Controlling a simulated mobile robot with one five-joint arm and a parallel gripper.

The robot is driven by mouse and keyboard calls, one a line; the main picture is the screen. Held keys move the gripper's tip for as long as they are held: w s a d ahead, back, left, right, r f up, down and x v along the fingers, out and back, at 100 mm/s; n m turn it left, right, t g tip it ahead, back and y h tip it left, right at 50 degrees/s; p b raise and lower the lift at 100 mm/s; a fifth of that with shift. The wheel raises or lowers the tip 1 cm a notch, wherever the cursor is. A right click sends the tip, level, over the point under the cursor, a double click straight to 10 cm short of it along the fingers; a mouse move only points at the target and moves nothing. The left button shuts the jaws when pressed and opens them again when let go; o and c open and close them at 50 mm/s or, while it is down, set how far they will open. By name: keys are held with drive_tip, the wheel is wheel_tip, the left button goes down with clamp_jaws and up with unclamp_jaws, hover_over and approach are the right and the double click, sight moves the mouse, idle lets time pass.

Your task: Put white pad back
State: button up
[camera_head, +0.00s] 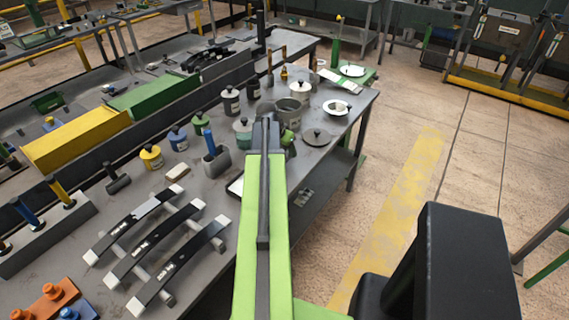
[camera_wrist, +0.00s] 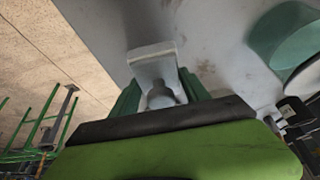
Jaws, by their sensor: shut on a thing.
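My gripper (camera_wrist: 160,92) shows in the wrist view, its green fingers shut on a pale white-grey piece (camera_wrist: 150,55), which looks like the white pad. The piece has a flat, wide end and a rounded grey part between the fingers. A grey tabletop lies beyond it; I cannot tell whether it touches. In the head view my arm hides the held piece. Three dark curved leaf springs (camera_head: 153,253) with white end blocks lie side by side at the lower left of the bench. A small off-white block (camera_head: 177,172) lies behind them.
A teal jar (camera_head: 242,132) stands left of my arm and shows at the wrist view's right (camera_wrist: 283,38). A yellow jar (camera_head: 151,157), a blue jar (camera_head: 178,139) and a grey mug (camera_head: 216,162) stand nearby. A white-edged tray (camera_head: 236,187) is partly hidden by my arm.

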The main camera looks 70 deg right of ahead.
wheel_tip(320, 180, down, 4)
drive_tip(key=b, duration=0.4)
drive_tip(key=shift+f, duration=0.2)
drive_tip(key=shift+r, duration=0.25)
drive_tip(key=shift+f, duration=0.2)
drive_tip(key=o, duration=1.2)
drive_tip(key=shift+r, duration=0.1)
drive_tip(key=p+v, duration=1.1)
drive_tip(key=v, duration=0.1)
drive_tip(key=shift+r, duration=0.15)
